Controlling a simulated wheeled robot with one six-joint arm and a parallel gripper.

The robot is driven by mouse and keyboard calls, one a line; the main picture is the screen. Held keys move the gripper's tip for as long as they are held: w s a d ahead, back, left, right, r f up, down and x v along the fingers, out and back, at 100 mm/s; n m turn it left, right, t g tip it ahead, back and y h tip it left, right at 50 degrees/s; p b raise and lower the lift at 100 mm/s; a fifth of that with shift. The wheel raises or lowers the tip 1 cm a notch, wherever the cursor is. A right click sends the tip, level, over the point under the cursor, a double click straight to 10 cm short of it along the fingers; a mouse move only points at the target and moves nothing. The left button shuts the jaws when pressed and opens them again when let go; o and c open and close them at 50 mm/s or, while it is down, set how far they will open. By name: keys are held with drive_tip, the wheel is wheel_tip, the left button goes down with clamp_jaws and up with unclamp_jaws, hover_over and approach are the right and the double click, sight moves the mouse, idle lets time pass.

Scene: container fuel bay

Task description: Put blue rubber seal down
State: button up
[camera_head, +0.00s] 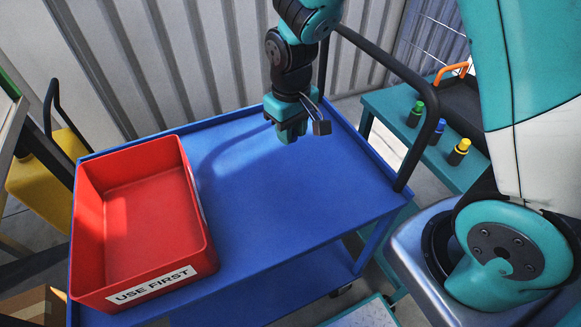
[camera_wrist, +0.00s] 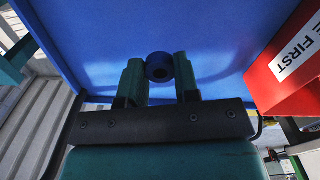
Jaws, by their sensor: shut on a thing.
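The blue rubber seal (camera_wrist: 159,67) is a small dark-blue ring with a hole. It sits between the two teal fingers of my gripper (camera_wrist: 158,78) in the wrist view, over the blue trolley top (camera_wrist: 110,35). In the head view my gripper (camera_head: 288,134) points down over the back part of the trolley top (camera_head: 290,190), right of the red bin. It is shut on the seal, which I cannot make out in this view. I cannot tell whether the seal touches the trolley top.
An empty red bin (camera_head: 203,235) labelled "USE FIRST" stands on the trolley's left side. The trolley top right of it is clear. A black handle rail (camera_head: 425,130) curves along the right edge. Beyond it, a teal bench (camera_head: 385,105) carries small green-, blue- and yellow-capped bottles.

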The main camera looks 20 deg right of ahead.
sight(291, 174)
wheel_tip(291, 174, down, 12)
drive_tip(key=shift+r+b, duration=0.15)
drive_tip(key=shift+b, duration=0.2)
drive_tip(key=shift+f, duration=0.2)
drive_tip(key=o, duration=1)
drive_tip(key=shift+c, duration=0.2)
drive_tip(key=shift+r, duration=0.15)
